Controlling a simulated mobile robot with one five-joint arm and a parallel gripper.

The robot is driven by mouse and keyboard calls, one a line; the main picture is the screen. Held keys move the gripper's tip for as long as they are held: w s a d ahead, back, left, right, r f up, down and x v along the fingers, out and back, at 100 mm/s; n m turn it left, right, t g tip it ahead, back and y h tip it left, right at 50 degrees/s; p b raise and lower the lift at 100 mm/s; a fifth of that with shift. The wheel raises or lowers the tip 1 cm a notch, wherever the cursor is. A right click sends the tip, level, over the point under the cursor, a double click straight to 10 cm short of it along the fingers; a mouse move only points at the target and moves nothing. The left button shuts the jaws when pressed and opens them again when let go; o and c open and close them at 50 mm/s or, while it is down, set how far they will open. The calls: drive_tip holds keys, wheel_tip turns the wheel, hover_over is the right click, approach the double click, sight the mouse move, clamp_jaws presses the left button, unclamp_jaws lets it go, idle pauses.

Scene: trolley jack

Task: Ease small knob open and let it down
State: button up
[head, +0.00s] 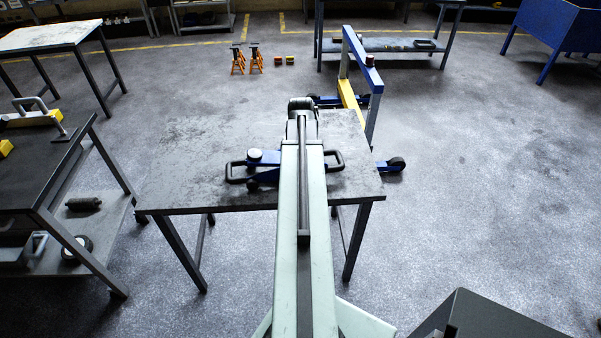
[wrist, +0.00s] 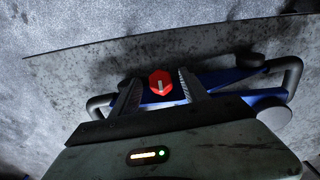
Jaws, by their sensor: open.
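The blue trolley jack (head: 264,157) lies on the grey table, partly hidden behind my arm in the head view. It also shows in the wrist view (wrist: 215,78), with dark handle bars at both ends. The small knob (wrist: 160,83) is red and faceted, with a pale line across its face. My gripper (wrist: 158,88) is open, with one dark finger on each side of the knob. The fingers look apart from the knob, though I cannot tell their exact depth. In the head view my arm hides the knob.
The jack stands on a worn table (head: 190,150) with bare room at its left. A blue and yellow hoist (head: 361,85) stands behind it at the right. A dark workbench (head: 40,165) is at the left. Orange axle stands (head: 247,60) are on the floor behind.

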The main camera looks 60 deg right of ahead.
clamp_jaws()
drive_tip(key=shift+a, duration=0.1)
